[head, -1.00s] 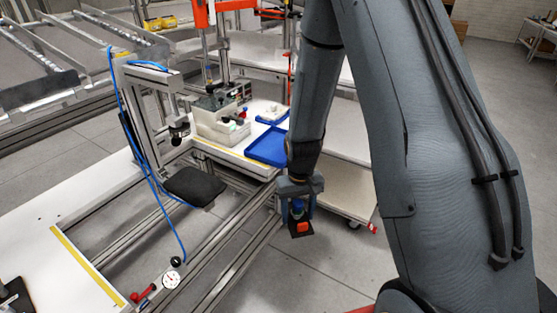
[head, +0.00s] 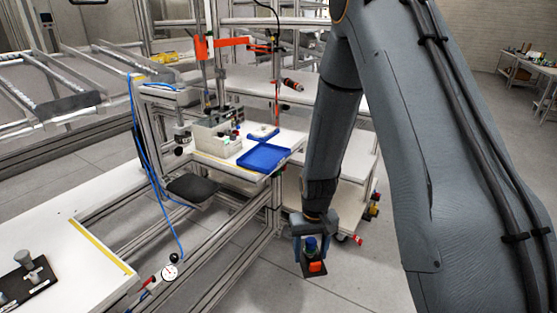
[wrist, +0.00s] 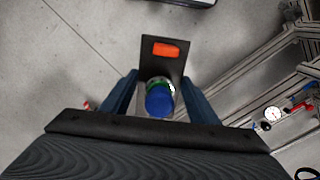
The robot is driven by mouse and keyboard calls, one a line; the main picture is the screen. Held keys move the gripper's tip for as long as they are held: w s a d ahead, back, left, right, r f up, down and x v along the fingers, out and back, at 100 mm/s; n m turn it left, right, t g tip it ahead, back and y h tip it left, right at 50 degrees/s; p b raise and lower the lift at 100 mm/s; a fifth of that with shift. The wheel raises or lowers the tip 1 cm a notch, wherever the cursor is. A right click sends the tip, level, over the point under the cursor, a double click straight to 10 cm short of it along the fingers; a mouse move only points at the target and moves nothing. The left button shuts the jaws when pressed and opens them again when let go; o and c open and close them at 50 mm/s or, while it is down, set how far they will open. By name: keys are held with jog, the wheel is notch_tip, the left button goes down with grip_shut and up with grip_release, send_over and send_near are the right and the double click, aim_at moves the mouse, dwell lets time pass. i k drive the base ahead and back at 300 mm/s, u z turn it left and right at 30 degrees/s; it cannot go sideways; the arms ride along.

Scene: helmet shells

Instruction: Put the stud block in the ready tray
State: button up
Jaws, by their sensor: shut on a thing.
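My gripper (head: 312,244) is shut on the stud block (head: 316,267), a dark plate with an orange patch and a blue-topped round stud. The block hangs in the air over the grey floor, in front of the bench. In the wrist view the block (wrist: 162,67) sits between the two fingers, with the blue cap of the stud toward the palm and the orange patch farther out. A blue tray (head: 264,157) lies on the white bench top, up and to the left of my gripper. It looks like the ready tray, though no label is legible.
A beige bin (head: 215,138) with small parts stands left of the blue tray. A metal frame with a black pad (head: 196,187) and a blue hose is at the left. A dial gauge (head: 169,272) sits on the lower rail.

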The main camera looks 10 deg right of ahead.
aim_at(263, 159)
jog(key=z, duration=1.1)
jog(key=i, duration=0.7)
jog(key=u, duration=1.55)
